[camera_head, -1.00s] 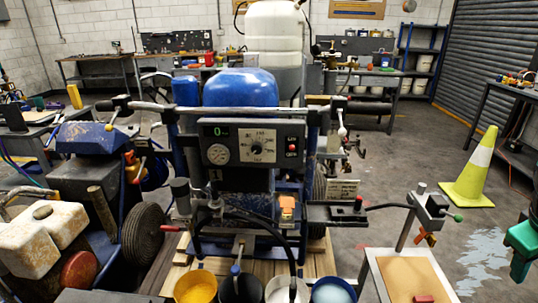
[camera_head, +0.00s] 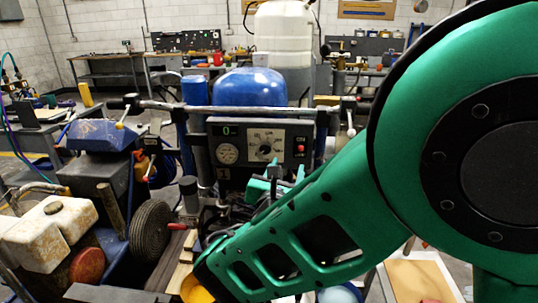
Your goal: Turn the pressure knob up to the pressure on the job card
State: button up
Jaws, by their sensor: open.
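The control panel (camera_head: 295,135) of the line striper faces me, below the blue tank. The pressure knob (camera_head: 265,151) sits mid-panel on a pale dial plate; its exact setting is too small to read. A round gauge (camera_head: 228,153) is left of it, and a small green display (camera_head: 227,131) above the gauge reads 0. My gripper (camera_head: 276,177) is just below the panel and apart from the knob, open and partly hidden by my green arm. A job card cannot be made out; my arm covers much of the lower right.
A blue tank (camera_head: 246,87) and a white tank (camera_head: 284,45) stand behind the panel. A handlebar (camera_head: 190,108) crosses above it. A worn machine with a white tank (camera_head: 52,232) stands at left.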

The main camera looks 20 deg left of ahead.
aim_at(265, 150)
jog(key=s+a+n+y, duration=0.2)
jog(key=s+a+n, duration=0.15)
jog(key=a, duration=0.25)
jog(key=shift+y, duration=0.3)
jog(key=x, duration=1)
jog(key=shift+w+d+r, duration=0.1)
jog(key=shift+r, duration=0.1)
jog(key=c, duration=1.1)
